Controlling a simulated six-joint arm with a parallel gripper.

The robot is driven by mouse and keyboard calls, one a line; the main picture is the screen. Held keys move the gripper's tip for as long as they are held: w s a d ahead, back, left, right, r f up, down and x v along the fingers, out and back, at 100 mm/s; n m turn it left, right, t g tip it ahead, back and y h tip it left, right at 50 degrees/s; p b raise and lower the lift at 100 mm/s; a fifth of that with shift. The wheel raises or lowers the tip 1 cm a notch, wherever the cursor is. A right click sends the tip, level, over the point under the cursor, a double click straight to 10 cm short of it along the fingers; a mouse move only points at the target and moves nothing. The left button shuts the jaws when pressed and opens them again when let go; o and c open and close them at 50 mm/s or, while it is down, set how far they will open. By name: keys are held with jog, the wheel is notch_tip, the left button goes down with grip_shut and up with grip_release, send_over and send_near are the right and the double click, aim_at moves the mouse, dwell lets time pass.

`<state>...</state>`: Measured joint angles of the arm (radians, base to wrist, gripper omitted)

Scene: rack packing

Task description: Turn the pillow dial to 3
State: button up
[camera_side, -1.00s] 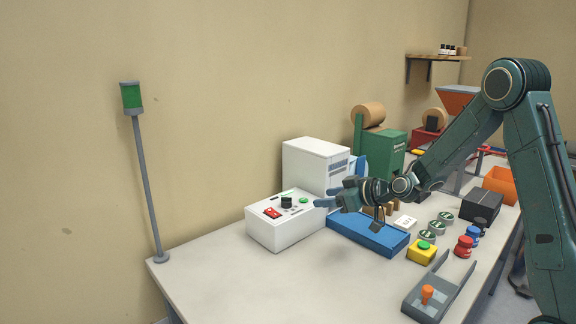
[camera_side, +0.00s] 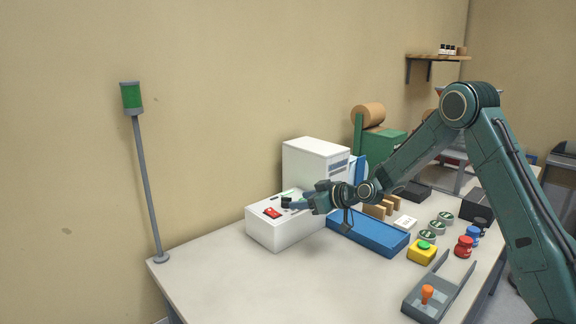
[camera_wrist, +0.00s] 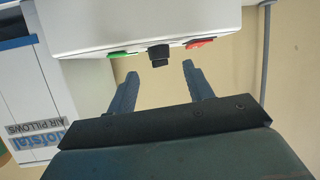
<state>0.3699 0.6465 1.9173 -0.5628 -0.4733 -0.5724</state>
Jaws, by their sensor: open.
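The pillow dial is a black knob (camera_side: 287,202) on top of the white control box (camera_side: 280,237), beside a red switch (camera_side: 272,212). In the wrist view the knob (camera_wrist: 159,55) stands between a green button (camera_wrist: 122,54) and the red switch (camera_wrist: 199,43). My gripper (camera_side: 292,204) is at the dial's right side in the side view. In the wrist view my gripper (camera_wrist: 157,68) is open, its two fingers apart with the knob centred just beyond the tips. I cannot see contact. The dial's numbers and pointer are too small to read.
A white machine (camera_side: 316,163) lettered "AIR PILLOWS" in the wrist view stands behind the box. A blue tray (camera_side: 368,238) lies right of the box, with a yellow button box (camera_side: 422,252) beyond. A lamp post (camera_side: 146,190) stands left. The table's front left is clear.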

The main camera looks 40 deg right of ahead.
aim_at(289, 201)
jog(key=shift+x, duration=2.65)
jog(key=c, duration=1)
